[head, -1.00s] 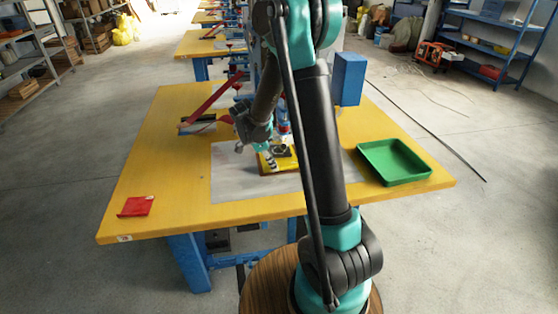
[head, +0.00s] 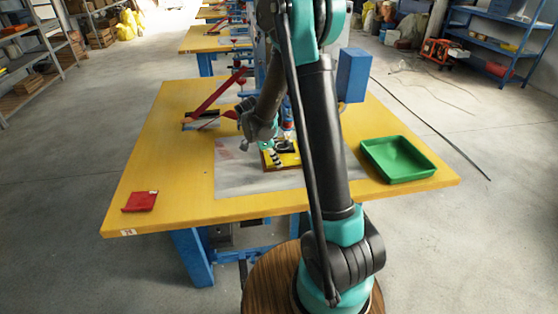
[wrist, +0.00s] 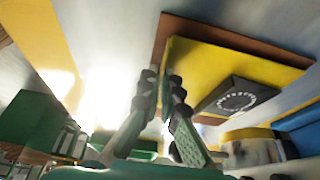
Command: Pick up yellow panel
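The yellow panel (head: 289,159) lies on a brown board on the grey mat, in the middle of the table, partly hidden by my arm in the head view. In the wrist view the yellow panel (wrist: 205,60) fills the upper right, with a dark block with a pale ring on it and the brown board (wrist: 190,25) along its edge. My gripper (wrist: 163,88) is at the panel's near left edge; a narrow gap shows between its two dark fingertips. Contact with the panel is unclear. In the head view my gripper (head: 277,157) is low over the panel's left side.
A green tray (head: 398,160) stands at the table's right. A red-armed tool (head: 215,98) and a blue box (head: 352,75) stand farther back. The yellow table (head: 165,160) is clear at the left.

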